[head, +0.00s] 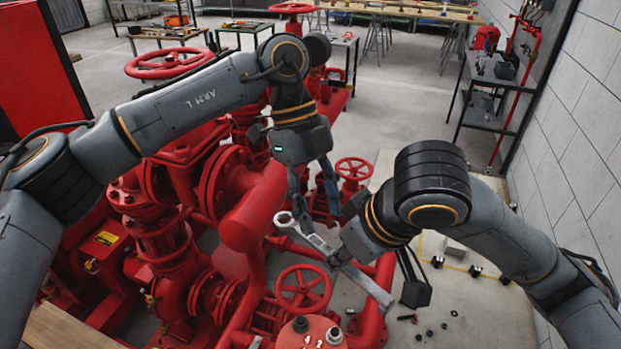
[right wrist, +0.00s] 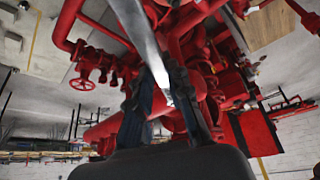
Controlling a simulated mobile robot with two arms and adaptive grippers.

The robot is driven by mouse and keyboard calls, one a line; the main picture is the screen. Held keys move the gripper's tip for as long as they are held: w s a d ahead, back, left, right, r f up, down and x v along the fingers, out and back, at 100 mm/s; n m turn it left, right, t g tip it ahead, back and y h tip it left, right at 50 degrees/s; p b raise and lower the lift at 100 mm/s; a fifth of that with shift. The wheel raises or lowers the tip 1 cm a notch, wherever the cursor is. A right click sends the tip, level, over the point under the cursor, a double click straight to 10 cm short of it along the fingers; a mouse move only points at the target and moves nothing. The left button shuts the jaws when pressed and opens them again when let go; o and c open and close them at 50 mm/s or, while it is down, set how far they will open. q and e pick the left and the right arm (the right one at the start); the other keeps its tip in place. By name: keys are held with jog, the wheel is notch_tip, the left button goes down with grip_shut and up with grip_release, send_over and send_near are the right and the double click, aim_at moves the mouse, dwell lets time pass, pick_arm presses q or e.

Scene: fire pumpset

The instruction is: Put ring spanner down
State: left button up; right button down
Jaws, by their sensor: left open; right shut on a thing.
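The ring spanner (head: 362,281) is a long silver-grey bar with a ring end at its upper left. In the head view it slants down to the right, in front of the red pump pipework. My right gripper (head: 338,250) is shut on it near the middle. In the right wrist view the spanner (right wrist: 143,38) runs up from between the two fingers of my right gripper (right wrist: 163,105). My left gripper (head: 314,200) is open and points down close to the ring end. Whether it touches the spanner I cannot tell. The arm partly hides my right gripper.
Red pumps, pipes and handwheels (head: 303,288) fill the left and centre below the arms. Small dark parts (head: 428,333) lie on the pale floor at lower right. A dark shelf trolley (head: 492,95) stands by the right wall. A long workbench (head: 400,10) is at the back.

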aim_at(326, 254)
pick_arm(q)
jog(key=x, duration=0.6)
jog(key=shift+s+d+f, duration=0.1)
jog(key=shift+s+f, duration=0.05)
jog(key=shift+f, duration=0.15)
grip_shut()
pick_arm(e)
jog(key=c, duration=1.3)
grip_release()
jog(key=shift+s+a, duration=0.1)
jog(key=shift+s, duration=0.05)
jog(key=shift+o, duration=0.7)
